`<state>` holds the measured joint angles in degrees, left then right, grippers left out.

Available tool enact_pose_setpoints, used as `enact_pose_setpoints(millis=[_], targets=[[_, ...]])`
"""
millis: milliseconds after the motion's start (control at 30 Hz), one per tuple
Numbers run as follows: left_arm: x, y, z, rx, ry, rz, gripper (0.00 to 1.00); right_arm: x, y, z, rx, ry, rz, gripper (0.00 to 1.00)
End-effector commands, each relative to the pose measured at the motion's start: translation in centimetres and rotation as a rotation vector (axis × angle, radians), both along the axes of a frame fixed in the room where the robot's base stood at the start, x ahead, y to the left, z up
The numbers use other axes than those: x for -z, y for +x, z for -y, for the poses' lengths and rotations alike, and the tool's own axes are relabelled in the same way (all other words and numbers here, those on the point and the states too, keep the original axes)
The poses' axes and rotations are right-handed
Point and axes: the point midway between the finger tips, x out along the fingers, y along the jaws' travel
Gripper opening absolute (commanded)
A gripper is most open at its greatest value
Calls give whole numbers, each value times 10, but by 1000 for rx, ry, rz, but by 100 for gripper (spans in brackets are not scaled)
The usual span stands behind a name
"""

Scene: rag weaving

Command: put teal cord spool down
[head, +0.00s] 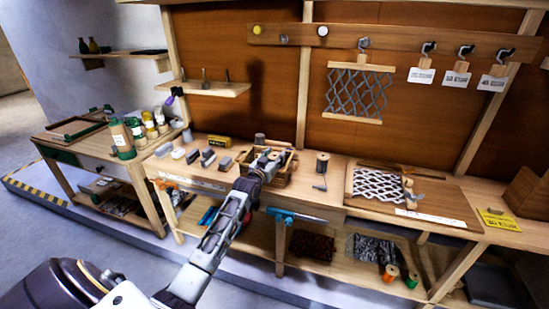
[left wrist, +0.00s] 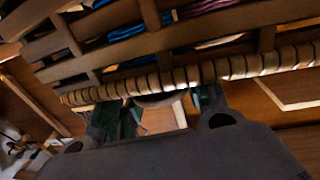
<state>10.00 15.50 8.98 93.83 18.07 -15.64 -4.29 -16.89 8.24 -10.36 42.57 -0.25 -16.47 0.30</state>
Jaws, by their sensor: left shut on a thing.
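My left gripper (head: 265,163) reaches to the front of a wooden basket (head: 287,173) on the middle of the bench. In the left wrist view the basket's slats and wrapped rim (left wrist: 240,66) fill the top, right by the fingertips. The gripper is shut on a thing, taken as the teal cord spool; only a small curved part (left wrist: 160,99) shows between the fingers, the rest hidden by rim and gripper. Blue and pink cords (left wrist: 125,33) show through the slats. My right gripper is not in view.
A spool (head: 322,162) stands right of the basket. Several grey blocks (head: 208,157) lie to its left. A board with white netting (head: 378,186) lies at the right of the bench.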

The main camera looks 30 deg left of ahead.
Motion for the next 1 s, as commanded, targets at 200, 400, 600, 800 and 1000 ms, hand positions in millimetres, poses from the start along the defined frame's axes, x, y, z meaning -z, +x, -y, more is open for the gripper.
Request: enact_pose_setpoints(millis=[200, 400, 600, 800, 1000], targets=[[10, -1, 0, 0, -2, -11, 12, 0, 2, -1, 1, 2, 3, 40], [15, -1, 0, 1, -4, -18, 46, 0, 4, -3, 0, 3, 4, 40], [18, -1, 0, 0, -6, -22, 66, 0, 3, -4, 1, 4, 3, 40], [18, -2, 0, 0, -6, -23, 66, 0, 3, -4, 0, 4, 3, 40], [14, -1, -1, -1, -7, -22, 66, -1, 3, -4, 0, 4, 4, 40]])
